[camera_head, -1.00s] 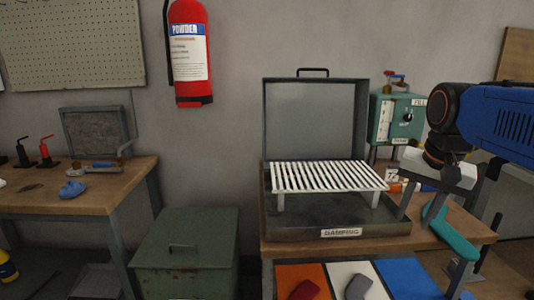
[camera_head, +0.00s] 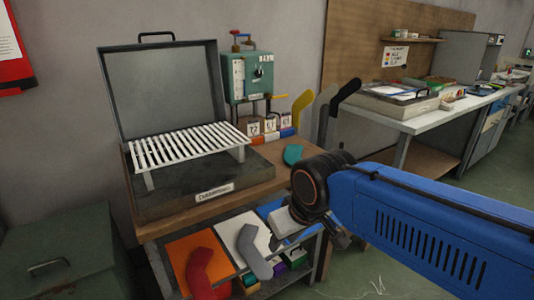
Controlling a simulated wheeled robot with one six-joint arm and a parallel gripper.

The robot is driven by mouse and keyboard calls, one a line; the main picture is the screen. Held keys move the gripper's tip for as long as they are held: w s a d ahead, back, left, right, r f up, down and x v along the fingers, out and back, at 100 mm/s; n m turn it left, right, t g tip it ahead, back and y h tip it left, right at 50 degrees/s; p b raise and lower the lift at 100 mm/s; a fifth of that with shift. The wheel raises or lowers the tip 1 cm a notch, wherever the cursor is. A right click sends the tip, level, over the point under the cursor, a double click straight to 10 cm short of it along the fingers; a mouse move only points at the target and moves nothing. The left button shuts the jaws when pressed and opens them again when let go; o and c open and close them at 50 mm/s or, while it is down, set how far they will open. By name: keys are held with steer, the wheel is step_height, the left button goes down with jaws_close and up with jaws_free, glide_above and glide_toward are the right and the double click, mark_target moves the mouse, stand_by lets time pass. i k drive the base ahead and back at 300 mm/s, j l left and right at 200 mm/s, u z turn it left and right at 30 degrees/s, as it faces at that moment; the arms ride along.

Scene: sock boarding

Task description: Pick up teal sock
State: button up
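The teal sock (camera_head: 292,153) lies on the wooden bench top (camera_head: 432,160), to the right of the open metal box. Only a small rounded part shows, and my arm may cover some of it. My gripper (camera_head: 290,240) is in front of the bench, over the blue panel and lower in the picture than the sock. It looks apart from the sock. Its pale body shows, but its fingers are too small and dark to tell whether they are open or shut.
An open box with a white slatted rack (camera_head: 190,145) fills the bench's left. Yellow (camera_head: 302,107) and black (camera_head: 345,95) sock shapes stand behind. Red (camera_head: 200,268) and grey (camera_head: 253,252) ones lie on orange and white panels below. A green cabinet (camera_head: 60,255) stands left.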

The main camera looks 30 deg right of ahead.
mark_target(293, 152)
steer(key=j+z, duration=0.1)
steer(key=z, duration=0.35)
steer(key=j+z, duration=0.15)
steer(key=z, duration=0.25)
steer(key=j+z, duration=0.1)
steer(key=z, duration=0.35)
steer(key=j+z, duration=0.1)
steer(key=z, duration=0.35)
steer(key=k+z, duration=0.1)
steer(key=z, duration=0.3)
steer(key=k+j+z, duration=0.4)
steer(key=k, duration=0.3)
steer(key=k+j+z, duration=0.25)
steer(key=k, duration=0.1)
